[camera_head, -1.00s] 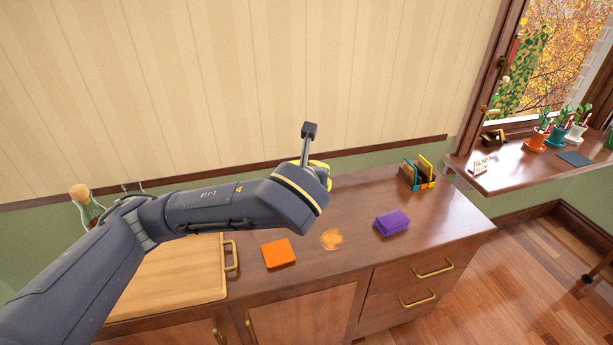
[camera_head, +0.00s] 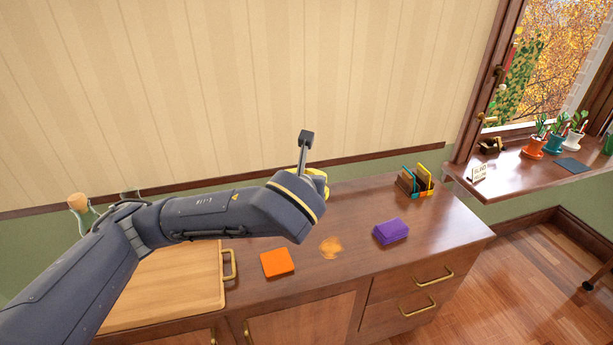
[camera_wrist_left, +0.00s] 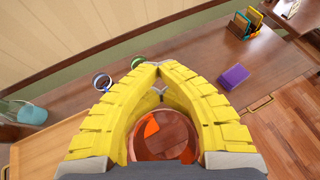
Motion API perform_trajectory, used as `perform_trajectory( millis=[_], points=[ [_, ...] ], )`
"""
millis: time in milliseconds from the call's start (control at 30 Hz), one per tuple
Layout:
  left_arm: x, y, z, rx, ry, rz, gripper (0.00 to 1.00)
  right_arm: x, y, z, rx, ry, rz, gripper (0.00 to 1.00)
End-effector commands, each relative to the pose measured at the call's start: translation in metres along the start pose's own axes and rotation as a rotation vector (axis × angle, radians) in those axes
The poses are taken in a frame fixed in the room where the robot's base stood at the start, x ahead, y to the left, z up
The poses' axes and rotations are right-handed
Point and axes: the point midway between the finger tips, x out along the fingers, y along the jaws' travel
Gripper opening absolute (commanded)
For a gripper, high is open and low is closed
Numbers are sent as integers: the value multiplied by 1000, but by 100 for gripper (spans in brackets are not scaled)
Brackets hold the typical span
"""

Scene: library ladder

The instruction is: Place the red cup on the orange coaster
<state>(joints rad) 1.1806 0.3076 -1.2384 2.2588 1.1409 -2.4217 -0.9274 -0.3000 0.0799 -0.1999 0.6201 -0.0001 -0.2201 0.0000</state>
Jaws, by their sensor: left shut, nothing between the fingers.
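The orange coaster (camera_head: 277,262) lies flat on the wooden counter, right of the cutting board, in the head view. My left gripper (camera_head: 320,180) is mostly hidden behind its own wrist there, with only a bit of yellow showing. In the left wrist view its yellow fingers (camera_wrist_left: 160,66) are closed at the tips. A round, see-through reddish shape, which looks like the red cup (camera_wrist_left: 180,128), shows in the gap behind the tips, with an orange patch at its left. I cannot tell whether it touches the fingers. No cup shows in the head view. My right gripper is out of view.
A bottle (camera_head: 82,212) stands at the back left. Potted plants stand on the windowsill (camera_head: 520,178).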

Motion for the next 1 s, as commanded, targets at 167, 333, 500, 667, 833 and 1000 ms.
perform_trajectory(
  millis=[167, 333, 500, 667, 833, 1000],
  points=[
    [2, 5, -6, 30, 1, -62, 0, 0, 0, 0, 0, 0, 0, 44],
    [3, 7, -13, 66, 1, -129, 0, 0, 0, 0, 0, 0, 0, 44],
    [3, 9, -20, 101, 1, -199, 0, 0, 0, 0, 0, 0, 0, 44],
    [4, 12, -26, 134, 2, -266, 0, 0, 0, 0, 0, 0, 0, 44],
    [5, 15, -33, 172, 3, -337, 0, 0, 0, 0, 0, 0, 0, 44],
    [6, 17, -40, 208, 2, -411, 0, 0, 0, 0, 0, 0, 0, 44]
  ],
)
